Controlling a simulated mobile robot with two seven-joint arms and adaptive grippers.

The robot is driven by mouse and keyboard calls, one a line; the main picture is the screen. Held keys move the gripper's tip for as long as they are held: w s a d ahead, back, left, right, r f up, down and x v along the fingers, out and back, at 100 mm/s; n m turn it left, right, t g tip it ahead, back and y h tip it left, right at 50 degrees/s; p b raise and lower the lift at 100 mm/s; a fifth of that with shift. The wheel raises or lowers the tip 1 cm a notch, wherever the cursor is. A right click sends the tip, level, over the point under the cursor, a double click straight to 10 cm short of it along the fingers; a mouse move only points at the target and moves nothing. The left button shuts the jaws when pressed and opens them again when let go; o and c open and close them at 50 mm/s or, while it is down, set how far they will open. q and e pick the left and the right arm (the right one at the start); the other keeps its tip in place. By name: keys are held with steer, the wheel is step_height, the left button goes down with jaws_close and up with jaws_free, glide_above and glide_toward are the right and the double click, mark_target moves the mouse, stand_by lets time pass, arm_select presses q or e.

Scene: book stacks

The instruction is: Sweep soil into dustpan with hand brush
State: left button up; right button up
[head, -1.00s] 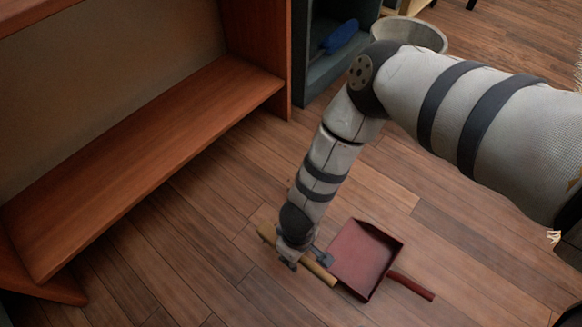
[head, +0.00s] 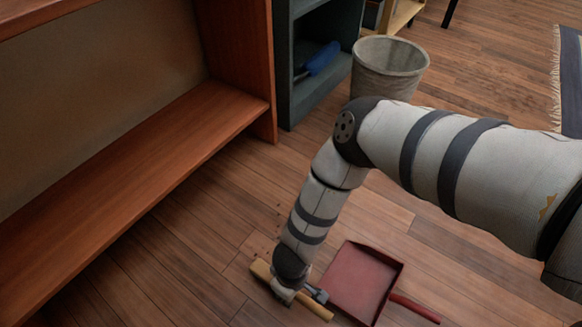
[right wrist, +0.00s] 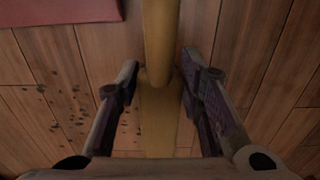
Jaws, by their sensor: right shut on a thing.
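The red dustpan (head: 362,282) lies on the floor with its handle pointing right; a corner of it shows in the right wrist view (right wrist: 60,12). My right gripper (head: 288,292) is low at the floor, left of the dustpan, shut on the yellow wooden hand brush (head: 318,307). In the right wrist view the brush (right wrist: 158,40) runs between the two fingers of the gripper (right wrist: 160,80). Its bristles are hidden. Dark soil specks (head: 262,242) lie on the floor behind and left of the gripper; several scattered specks (right wrist: 75,115) show left of the fingers. My left gripper is out of view.
A brown wooden bookcase (head: 140,160) stands at left. A dark teal shelf (head: 310,100) with a blue item (head: 322,58) stands behind it. A grey bin (head: 390,70) stands at the back. A rug (head: 570,80) lies far right. Floor right of the dustpan is clear.

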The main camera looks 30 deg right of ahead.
steer(key=shift+f+b, duration=1)
steer(key=shift+b, duration=0.1)
